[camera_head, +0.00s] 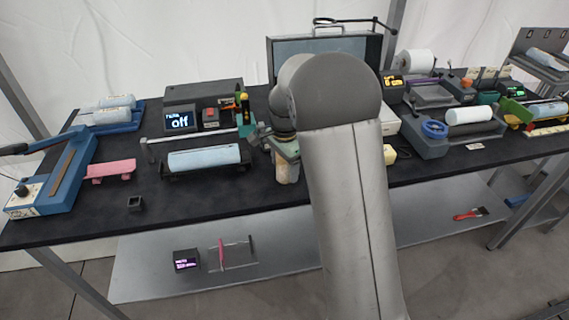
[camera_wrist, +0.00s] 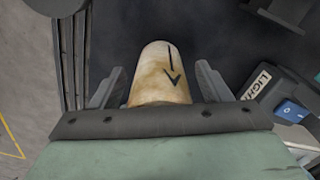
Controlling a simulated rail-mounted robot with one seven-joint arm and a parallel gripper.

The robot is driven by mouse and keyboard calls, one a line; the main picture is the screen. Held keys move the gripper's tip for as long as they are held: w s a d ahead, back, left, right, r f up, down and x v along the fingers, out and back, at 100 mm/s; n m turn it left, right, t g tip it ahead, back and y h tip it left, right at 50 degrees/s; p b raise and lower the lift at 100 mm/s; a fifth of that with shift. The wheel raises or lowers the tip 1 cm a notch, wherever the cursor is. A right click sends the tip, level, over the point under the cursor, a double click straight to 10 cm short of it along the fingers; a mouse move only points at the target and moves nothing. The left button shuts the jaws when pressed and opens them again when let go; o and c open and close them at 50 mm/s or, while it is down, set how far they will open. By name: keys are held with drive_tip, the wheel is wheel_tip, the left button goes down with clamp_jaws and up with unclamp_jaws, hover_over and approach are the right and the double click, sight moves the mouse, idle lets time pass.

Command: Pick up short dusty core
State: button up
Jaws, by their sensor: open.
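A short brownish, dusty-looking core (camera_wrist: 158,75) with a black arrow mark lies between the fingers of my gripper (camera_wrist: 157,88) in the wrist view. The fingers are open, one on each side of it, with a visible gap on the left and right. The lower part of the core is hidden behind the gripper body. In the head view, my gripper (camera_head: 286,160) is over the front part of the black table, left of my arm. A pale core end (camera_head: 287,172) shows just below it, mostly covered by my gripper.
A black cradle with a long pale-blue core (camera_head: 204,158) stands just left of my gripper. A box with a blue switch (camera_wrist: 290,110) and a "LIGHT" label is close on the right in the wrist view. The table's front edge (camera_head: 130,232) is near; a small black square holder (camera_head: 135,204) sits at left.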

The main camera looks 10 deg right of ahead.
drive_tip(key=shift+f, duration=0.1)
drive_tip(key=c, duration=1.2)
drive_tip(key=shift+o, duration=0.2)
